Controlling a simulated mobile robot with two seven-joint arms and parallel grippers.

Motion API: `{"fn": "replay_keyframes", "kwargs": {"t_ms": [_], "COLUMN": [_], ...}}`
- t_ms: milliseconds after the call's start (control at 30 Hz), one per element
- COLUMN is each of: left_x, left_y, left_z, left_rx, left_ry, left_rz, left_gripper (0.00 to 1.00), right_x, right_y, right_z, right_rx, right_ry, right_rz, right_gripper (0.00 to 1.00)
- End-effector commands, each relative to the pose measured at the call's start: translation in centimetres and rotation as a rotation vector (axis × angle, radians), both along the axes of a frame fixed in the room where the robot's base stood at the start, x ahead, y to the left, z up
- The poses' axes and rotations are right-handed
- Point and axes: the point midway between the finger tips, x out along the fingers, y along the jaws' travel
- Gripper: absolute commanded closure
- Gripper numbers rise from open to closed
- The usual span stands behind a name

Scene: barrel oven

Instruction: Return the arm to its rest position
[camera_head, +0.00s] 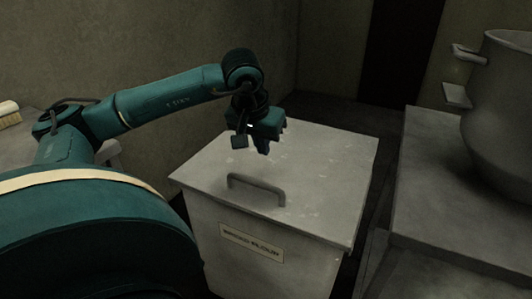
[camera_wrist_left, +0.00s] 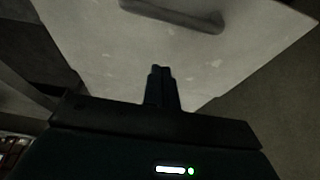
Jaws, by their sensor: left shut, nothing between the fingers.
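My left arm reaches in from the left in the head view. Its gripper (camera_head: 262,149) points down above the far part of a pale lidded bin. In the left wrist view the two fingers (camera_wrist_left: 160,70) are together with nothing between them. The gripper is apart from the handle (camera_head: 256,188) on the lid, which lies nearer the camera; the handle also shows at the top of the left wrist view (camera_wrist_left: 175,14). My right gripper is in neither view.
The flour bin (camera_head: 320,160) has its lid down and a label (camera_head: 251,243) on its front. A grey counter (camera_head: 440,160) with a large metal pot (camera_head: 505,110) stands at the right. A brush (camera_head: 9,115) lies at the far left. A wall is behind the arm.

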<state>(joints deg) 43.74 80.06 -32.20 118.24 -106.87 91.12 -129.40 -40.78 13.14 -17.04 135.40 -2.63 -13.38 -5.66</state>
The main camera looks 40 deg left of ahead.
Motion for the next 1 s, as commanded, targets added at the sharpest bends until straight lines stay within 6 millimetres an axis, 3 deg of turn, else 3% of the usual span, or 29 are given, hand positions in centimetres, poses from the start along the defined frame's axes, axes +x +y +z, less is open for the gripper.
{"fn": "replay_keyframes", "kwargs": {"t_ms": [33, 200, 633, 767, 1000], "left_x": [-0.3, -1.1, -1.5, -1.4, -1.5], "left_y": [-0.1, -0.4, -0.5, -0.5, -0.5], "left_z": [1.3, 3.4, 4.4, 6.9, 14.0], "left_rx": [0.000, 0.000, -0.001, -0.001, -0.001], "left_ry": [-0.002, -0.001, 0.000, -0.001, 0.000], "left_rz": [0.000, 0.000, 0.000, 0.001, 0.001], "left_gripper": [1.00, 1.00, 1.00, 1.00, 1.00], "right_x": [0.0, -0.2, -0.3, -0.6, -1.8], "right_y": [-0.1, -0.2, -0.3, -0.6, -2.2], "right_z": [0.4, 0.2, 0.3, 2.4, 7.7], "right_rx": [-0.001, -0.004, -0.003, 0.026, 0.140], "right_ry": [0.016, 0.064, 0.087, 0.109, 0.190], "right_rz": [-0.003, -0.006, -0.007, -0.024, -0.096], "right_gripper": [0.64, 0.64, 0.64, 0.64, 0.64]}}
